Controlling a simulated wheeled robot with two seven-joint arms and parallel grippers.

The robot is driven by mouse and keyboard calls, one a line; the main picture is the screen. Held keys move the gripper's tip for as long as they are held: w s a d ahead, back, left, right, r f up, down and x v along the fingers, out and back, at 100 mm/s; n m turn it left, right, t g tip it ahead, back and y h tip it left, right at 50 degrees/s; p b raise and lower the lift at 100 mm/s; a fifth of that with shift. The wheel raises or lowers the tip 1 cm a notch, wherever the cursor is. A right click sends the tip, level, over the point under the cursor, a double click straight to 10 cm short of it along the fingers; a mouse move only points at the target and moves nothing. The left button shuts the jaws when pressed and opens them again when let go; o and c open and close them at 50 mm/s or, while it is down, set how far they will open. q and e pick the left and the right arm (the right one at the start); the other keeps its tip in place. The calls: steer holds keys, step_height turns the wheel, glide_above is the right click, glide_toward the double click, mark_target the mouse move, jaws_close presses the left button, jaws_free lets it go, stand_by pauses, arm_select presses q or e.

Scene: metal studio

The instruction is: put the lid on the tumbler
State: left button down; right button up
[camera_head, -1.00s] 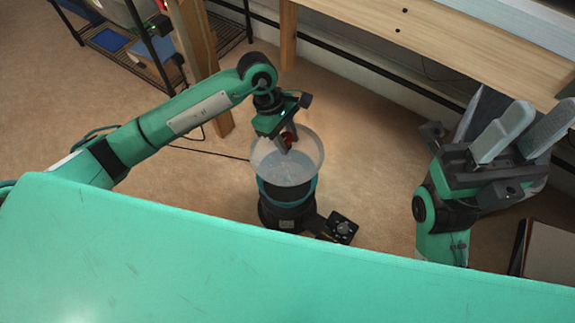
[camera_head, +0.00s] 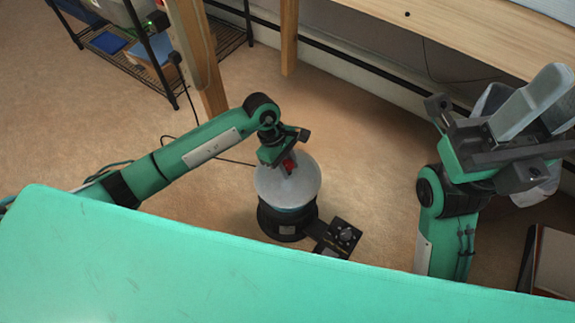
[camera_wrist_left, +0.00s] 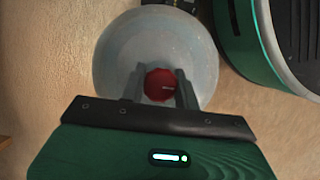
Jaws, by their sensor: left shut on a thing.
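My left gripper (camera_head: 288,167) is shut on the red knob (camera_wrist_left: 160,85) of a round, pale, translucent lid (camera_head: 305,184). In the left wrist view the knob sits between the fingers, with the lid (camera_wrist_left: 115,55) spread out beyond them. In the head view the lid hangs over a dark round body (camera_head: 285,222), hiding its top.
A wooden bench (camera_head: 470,42) and its post stand at the back. A black shelf (camera_head: 165,60) with boxes is at the back left. A dark-framed board (camera_head: 552,265) is at the right edge. The tan floor between is mostly clear.

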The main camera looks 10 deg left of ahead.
arm_select(q)
steer(key=c, duration=1.5)
jaws_free()
steer(key=shift+f, duration=0.15)
steer(key=o, duration=0.5)
steer(key=shift+c, duration=0.2)
